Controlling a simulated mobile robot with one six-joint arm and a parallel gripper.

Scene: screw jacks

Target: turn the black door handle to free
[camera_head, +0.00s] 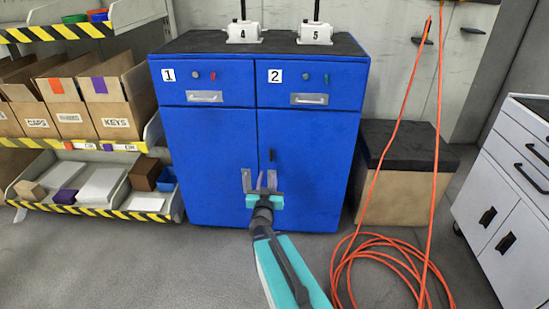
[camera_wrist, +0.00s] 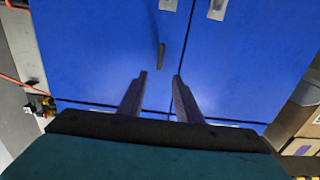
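The black door handle (camera_head: 271,155) is a small upright bar on the right lower door of the blue cabinet (camera_head: 220,190), near the seam between the two doors. It also shows in the wrist view (camera_wrist: 161,56), a little beyond the fingertips and close to the left one. My gripper (camera_head: 260,177) is in front of the doors, slightly below and left of the handle in the head view. Its two fingers stand apart with nothing between them, also in the wrist view (camera_wrist: 160,76). The fingers do not appear to touch the handle.
Drawers labelled 1 (camera_head: 205,82) and 2 (camera_head: 310,84) sit above the doors. A shelf of cartons (camera_head: 110,95) stands left. A black-topped box (camera_head: 395,190), a coiled orange cable (camera_head: 385,265) and a white cabinet (camera_head: 510,190) are at right.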

